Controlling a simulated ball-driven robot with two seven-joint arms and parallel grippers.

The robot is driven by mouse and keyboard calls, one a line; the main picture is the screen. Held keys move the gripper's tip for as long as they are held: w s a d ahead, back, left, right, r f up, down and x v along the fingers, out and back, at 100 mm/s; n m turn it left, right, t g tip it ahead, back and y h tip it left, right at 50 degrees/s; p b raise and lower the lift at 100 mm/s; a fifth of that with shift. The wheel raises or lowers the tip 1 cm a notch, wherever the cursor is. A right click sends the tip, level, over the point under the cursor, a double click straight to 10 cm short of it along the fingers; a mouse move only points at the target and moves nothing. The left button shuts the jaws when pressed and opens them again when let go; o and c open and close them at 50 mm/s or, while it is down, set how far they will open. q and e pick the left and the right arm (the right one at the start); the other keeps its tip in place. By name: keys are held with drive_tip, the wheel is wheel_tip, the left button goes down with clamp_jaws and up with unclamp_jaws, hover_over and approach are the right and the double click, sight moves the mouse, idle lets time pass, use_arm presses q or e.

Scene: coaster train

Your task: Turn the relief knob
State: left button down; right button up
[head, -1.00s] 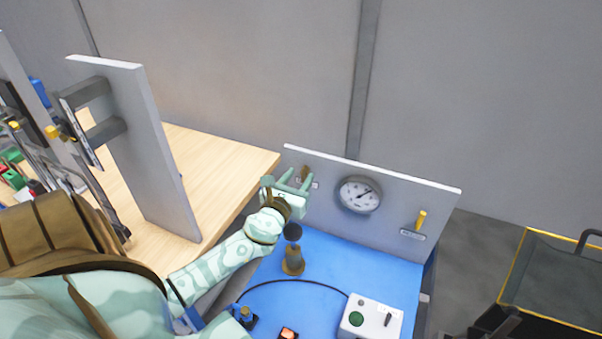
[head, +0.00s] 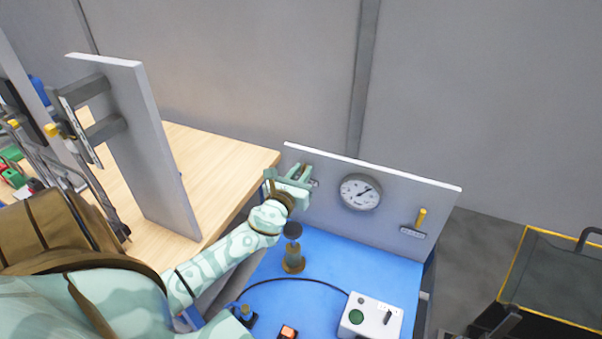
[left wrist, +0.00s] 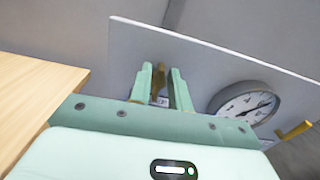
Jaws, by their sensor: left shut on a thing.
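The relief knob (left wrist: 158,82) is a small brown-gold handle on the left part of the upright grey panel (head: 390,190). In the left wrist view it stands between the two pale green fingers. My left gripper (head: 297,173) is at the panel and shut on this knob; its fingers hide much of it. A small label plate (head: 315,183) shows beside the fingers, its text too small to read. My right gripper is not in view.
A round gauge (head: 361,192) sits right of the knob, then a yellow lever (head: 420,218). On the blue bench (head: 330,260) stand a brown post (head: 294,258) and a white button box (head: 371,317). A wooden table (head: 225,160) borders my arm on the left.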

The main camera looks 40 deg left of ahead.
use_arm(q)
drive_tip(key=shift+s+a+f+n+b, duration=0.15)
drive_tip(key=shift+n+b, duration=0.1)
drive_tip(key=shift+n, duration=1.15)
drive_tip(key=shift+w+a+n+b, duration=0.1)
drive_tip(key=shift+n+b, duration=0.1)
drive_tip(key=shift+n, duration=1.2)
drive_tip(key=shift+s+a+f+n+b, duration=0.15)
drive_tip(key=shift+n+b, duration=0.1)
drive_tip(key=shift+n, duration=1.15)
drive_tip(key=shift+r, duration=0.1)
drive_tip(key=c, duration=1.3)
unclamp_jaws()
drive_tip(key=b+v, duration=0.2)
drive_tip(key=v, duration=1.4)
drive_tip(key=shift+s, duration=0.15)
